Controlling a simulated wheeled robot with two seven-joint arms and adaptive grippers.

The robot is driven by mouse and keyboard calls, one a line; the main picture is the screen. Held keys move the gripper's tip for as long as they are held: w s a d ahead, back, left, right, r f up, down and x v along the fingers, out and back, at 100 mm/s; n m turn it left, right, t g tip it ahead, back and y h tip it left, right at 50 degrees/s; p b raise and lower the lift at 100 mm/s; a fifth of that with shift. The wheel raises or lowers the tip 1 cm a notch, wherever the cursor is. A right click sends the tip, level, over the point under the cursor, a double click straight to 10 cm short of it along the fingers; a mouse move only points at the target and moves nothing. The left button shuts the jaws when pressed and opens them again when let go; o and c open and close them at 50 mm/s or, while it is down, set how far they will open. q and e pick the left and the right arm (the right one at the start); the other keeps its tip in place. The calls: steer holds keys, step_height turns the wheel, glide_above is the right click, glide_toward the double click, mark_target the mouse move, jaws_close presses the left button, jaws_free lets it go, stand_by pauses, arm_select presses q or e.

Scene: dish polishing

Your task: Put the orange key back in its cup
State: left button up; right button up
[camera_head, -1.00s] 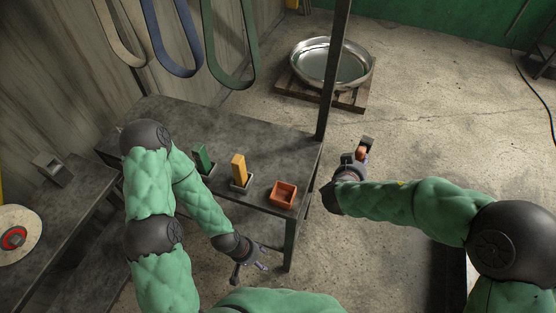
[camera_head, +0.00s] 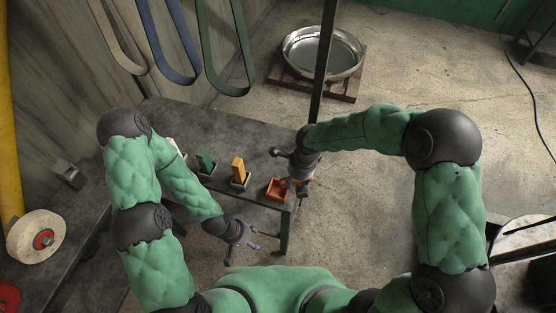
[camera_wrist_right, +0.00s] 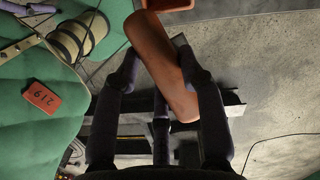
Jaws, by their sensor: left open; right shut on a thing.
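The orange key (camera_wrist_right: 165,65) is a long block held between the fingers of my right gripper (camera_wrist_right: 160,58) in the right wrist view. It is tilted across them. In the head view my right gripper (camera_head: 301,184) is low at the table's right edge, beside the orange cup (camera_head: 274,192). The key is mostly hidden there. The cup is a small open box at the table's front right corner, and part of it also shows at the top of the right wrist view (camera_wrist_right: 168,4). My left gripper (camera_head: 240,243) is open and empty in front of the table.
A yellow key (camera_head: 238,170) and a green key (camera_head: 205,160) stand in holders left of the cup on the grey table (camera_head: 250,125). A dark post (camera_head: 323,65) rises at the table's right side. A metal basin (camera_head: 322,52) sits on a pallet behind.

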steer(key=w+a+r+m+t+y+p, duration=0.1)
steer(key=w+a+r+m+y+p, duration=0.15)
steer(key=a+r+m, duration=0.2)
steer(key=d+b+x, duration=0.1)
steer(key=b+x, duration=0.4)
steer(key=x, duration=0.2)
steer(key=shift+s+f+t, duration=0.3)
steer(key=shift+f, duration=0.05)
steer(key=shift+a+f+y+b, duration=0.1)
steer(key=shift+f+y+b, duration=0.15)
steer(key=shift+f+b, duration=0.2)
stand_by(0.4)
steer(key=o, duration=1.3)
steer(key=shift+o, duration=0.2)
steer(key=v, duration=1.2)
steer(key=shift+r, duration=0.15)
